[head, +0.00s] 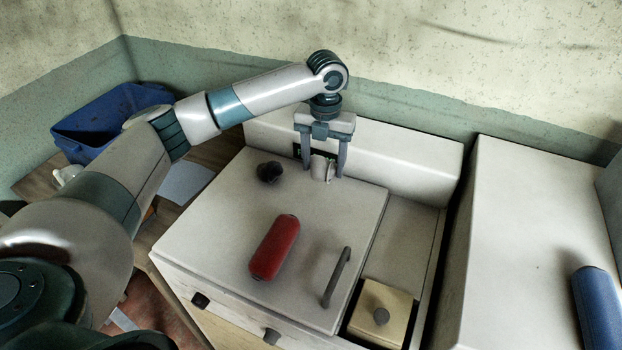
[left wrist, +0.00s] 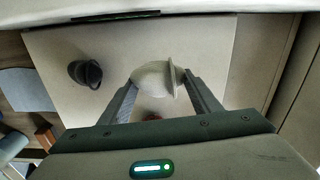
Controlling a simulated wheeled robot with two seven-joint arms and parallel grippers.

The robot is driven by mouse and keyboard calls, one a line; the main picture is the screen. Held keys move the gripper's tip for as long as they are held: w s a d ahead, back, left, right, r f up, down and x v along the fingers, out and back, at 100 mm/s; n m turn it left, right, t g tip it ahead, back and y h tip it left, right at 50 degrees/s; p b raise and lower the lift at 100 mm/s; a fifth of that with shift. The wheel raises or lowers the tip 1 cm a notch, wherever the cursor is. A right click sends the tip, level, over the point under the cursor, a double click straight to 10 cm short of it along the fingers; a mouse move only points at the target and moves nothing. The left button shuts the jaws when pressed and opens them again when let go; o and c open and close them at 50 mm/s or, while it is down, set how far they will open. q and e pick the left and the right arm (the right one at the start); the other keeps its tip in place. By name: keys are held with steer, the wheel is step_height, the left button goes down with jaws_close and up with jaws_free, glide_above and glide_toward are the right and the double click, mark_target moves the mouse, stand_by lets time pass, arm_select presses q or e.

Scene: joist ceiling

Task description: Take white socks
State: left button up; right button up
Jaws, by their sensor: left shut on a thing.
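The white socks (head: 320,168), a small pale bundle, are between the two fingers of my left gripper (head: 325,172) over the back of a white lid. In the left wrist view the socks (left wrist: 153,77) show as a rounded bundle with a raised, rim-like edge, and my left gripper (left wrist: 157,92) is shut on them from both sides. Whether they still touch the lid is hard to tell. My right gripper is not in view.
The white lid (head: 215,235) carries a dark bundle (head: 269,172), a red cylinder (head: 274,247) and a grey bar handle (head: 337,277). Right of it an open recess holds a beige knobbed box (head: 381,313). A blue bottle (head: 597,308) is far right, a blue bin (head: 105,120) back left.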

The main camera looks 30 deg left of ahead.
arm_select(q)
steer(key=w+d+r+b, duration=0.2)
steer(key=w+d+r, duration=0.3)
steer(key=d, duration=0.2)
steer(key=shift+b, duration=0.3)
steer(key=shift+r, duration=0.15)
